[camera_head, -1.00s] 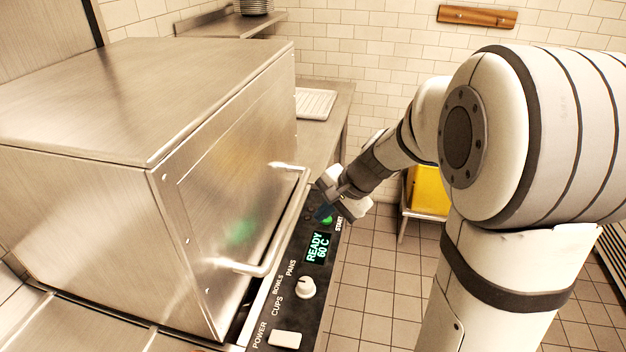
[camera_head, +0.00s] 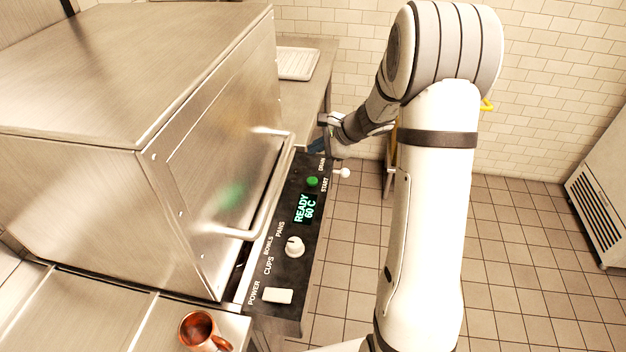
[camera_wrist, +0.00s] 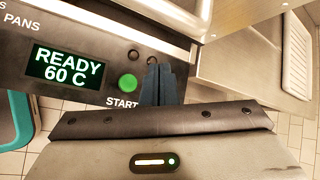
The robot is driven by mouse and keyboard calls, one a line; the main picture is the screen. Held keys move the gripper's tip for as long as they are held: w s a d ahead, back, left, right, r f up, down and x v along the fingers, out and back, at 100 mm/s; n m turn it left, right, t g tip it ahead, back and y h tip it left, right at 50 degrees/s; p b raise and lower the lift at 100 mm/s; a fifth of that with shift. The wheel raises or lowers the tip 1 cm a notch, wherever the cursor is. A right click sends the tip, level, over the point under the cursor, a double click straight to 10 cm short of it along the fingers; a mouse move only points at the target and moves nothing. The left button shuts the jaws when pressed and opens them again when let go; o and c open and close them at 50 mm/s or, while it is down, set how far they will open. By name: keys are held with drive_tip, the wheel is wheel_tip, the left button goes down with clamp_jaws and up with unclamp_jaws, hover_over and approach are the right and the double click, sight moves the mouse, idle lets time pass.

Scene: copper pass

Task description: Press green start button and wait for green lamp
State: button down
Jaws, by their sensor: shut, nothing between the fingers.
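The round green start button (camera_head: 312,181) is uncovered on the dark control panel (camera_head: 283,265) of the steel machine; it also shows in the wrist view (camera_wrist: 128,82). The display (camera_head: 304,208) reads READY 60 C in green. In the wrist view, two small round lamps or fittings (camera_wrist: 133,55) beyond the button look dark; no lit green lamp is visible there. My gripper (camera_wrist: 161,80) is shut and empty, with its dark fingers just right of the button. In the head view, it is by the panel's far end; its contact with the panel is unclear.
The machine's door handle (camera_head: 262,190) runs alongside the panel. A white selector knob (camera_head: 295,246) and power switch (camera_head: 277,295) sit nearer. A copper mug (camera_head: 201,331) stands on the near counter. A white tray (camera_head: 298,63) lies on the far counter.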

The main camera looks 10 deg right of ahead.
drive_tip(key=b, duration=0.5)
hover_over(316, 181)
wheel_tip(316, 181, down, 8)
drive_tip(key=shift+r, duration=0.1)
drive_tip(key=shift+f+b, duration=0.5)
drive_tip(key=shift+b, duration=0.15)
idle(1.2)
drive_tip(key=shift+f+b, duration=0.35)
drive_tip(key=shift+b, duration=0.25)
drive_tip(key=shift+f+b, duration=0.55)
drive_tip(key=shift+b, duration=0.05)
idle(0.5)
drive_tip(key=shift+r, duration=0.1)
drive_tip(key=shift+r+p, duration=0.6)
drive_tip(key=shift+r, duration=0.25)
drive_tip(key=shift+r, duration=0.1)
drive_tip(key=shift+r+p, duration=1.6)
drive_tip(key=shift+r, duration=0.8)
